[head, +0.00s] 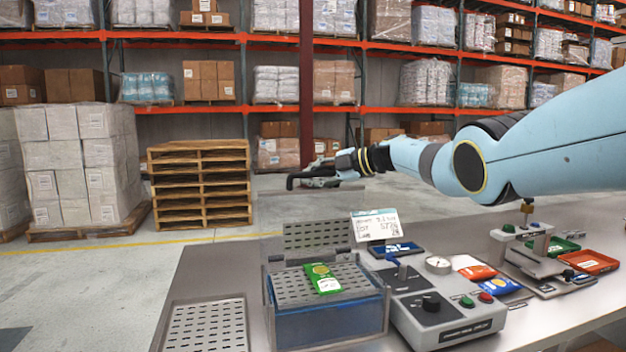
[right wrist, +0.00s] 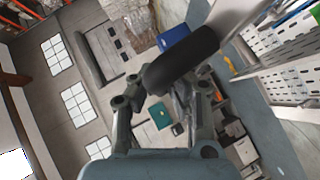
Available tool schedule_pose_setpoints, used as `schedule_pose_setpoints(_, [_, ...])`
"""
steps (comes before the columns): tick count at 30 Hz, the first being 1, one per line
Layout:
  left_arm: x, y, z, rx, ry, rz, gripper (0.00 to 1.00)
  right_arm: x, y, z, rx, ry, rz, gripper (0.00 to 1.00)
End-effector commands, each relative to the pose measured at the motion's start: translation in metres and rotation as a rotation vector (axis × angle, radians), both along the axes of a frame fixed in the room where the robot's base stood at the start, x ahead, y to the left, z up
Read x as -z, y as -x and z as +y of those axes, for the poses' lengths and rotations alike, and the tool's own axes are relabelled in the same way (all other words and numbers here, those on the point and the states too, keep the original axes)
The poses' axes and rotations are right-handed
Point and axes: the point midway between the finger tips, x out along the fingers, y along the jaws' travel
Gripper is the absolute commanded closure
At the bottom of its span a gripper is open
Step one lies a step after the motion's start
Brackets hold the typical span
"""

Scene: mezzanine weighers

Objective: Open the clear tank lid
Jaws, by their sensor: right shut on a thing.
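The clear tank (head: 330,325) stands on the grey bench, with blue showing through its front wall. A perforated tray (head: 295,288) lies across its top, with a green packet (head: 323,278) on it. The clear lid (head: 285,208) appears as a faint see-through panel standing raised at the tank's back. My right gripper (head: 322,177) is at its upper edge, shut on the black handle (head: 297,180). In the right wrist view, the dark handle (right wrist: 182,62) crosses between the fingers (right wrist: 165,95). My left gripper is in neither view.
A grey control box (head: 445,315) with knobs and a gauge adjoins the tank on the right. A written card (head: 375,226) stands behind it. Orange and blue packets (head: 500,286) lie farther right. Another perforated plate (head: 207,328) is at left.

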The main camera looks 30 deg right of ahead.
Motion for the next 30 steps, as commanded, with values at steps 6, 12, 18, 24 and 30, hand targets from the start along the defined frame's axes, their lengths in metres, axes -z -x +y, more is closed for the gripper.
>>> schedule_pose_setpoints(6, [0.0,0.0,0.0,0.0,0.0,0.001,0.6,-0.009,-0.002,-0.001,0.003,-0.004,-0.014,1.0])
schedule_pose_setpoints(12, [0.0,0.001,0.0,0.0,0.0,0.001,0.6,-0.009,-0.002,-0.001,0.002,-0.003,-0.014,0.72])
schedule_pose_setpoints(18, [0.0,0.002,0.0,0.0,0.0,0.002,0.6,-0.005,-0.001,0.0,0.002,-0.001,-0.009,0.62])
schedule_pose_setpoints(24, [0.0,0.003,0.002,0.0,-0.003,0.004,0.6,-0.004,0.0,-0.001,0.002,0.0,-0.007,0.62])
schedule_pose_setpoints(30, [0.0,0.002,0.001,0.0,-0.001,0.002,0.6,-0.006,0.01,-0.01,0.003,0.003,-0.007,0.62])
